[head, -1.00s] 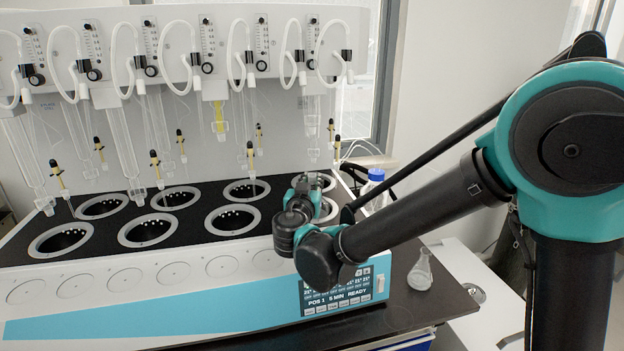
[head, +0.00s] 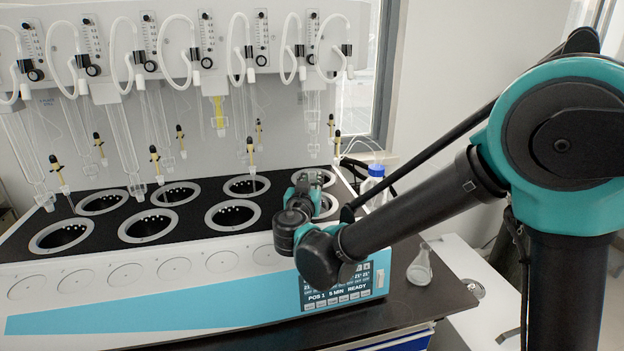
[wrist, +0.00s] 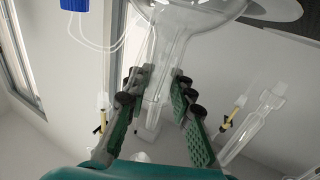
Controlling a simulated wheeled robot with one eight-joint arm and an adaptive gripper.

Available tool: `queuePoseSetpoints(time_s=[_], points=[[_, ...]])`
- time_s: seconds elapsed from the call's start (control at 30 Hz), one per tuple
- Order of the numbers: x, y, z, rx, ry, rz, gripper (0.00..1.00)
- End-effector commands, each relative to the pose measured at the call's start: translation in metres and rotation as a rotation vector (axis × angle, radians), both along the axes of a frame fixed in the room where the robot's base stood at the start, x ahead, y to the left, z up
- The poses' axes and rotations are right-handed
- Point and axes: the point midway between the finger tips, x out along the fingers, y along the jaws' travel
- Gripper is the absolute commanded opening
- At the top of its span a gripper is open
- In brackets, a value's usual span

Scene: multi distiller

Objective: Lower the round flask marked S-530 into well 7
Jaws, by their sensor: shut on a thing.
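In the wrist view my gripper (wrist: 158,92) is shut on the neck of a clear glass round flask (wrist: 165,62). The flask's bulb lies at the top edge of that view and is partly cut off. No S-530 marking is readable. The distiller's black top (head: 108,226) has ringed wells in two rows. Two at the right, a front well (head: 328,207) and a back well (head: 326,177), are partly behind my wrist. I cannot read which is well 7.
Glass tubes (head: 122,140) and yellow-black droppers (head: 155,160) hang above the wells. A blue-capped bottle (head: 375,184) stands right of the distiller. A conical flask (head: 420,268) stands on the dark bench at right. The distiller's screen (head: 338,287) is on its front.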

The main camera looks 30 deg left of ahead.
Motion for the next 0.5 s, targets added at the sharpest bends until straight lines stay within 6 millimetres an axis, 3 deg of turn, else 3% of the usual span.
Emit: queuePoseSetpoints(time_s=[0.27,0.3,0.47,0.5], points=[[0.0000,-0.0001,-0.0033,0.000,-0.001,0.000,0.00],[0.0000,-0.0001,-0.0031,0.000,-0.001,0.000,0.27],[0.0000,-0.0001,-0.0031,0.000,0.000,0.000,0.47],[0.0000,0.0000,-0.0031,0.000,0.000,0.000,0.47]])
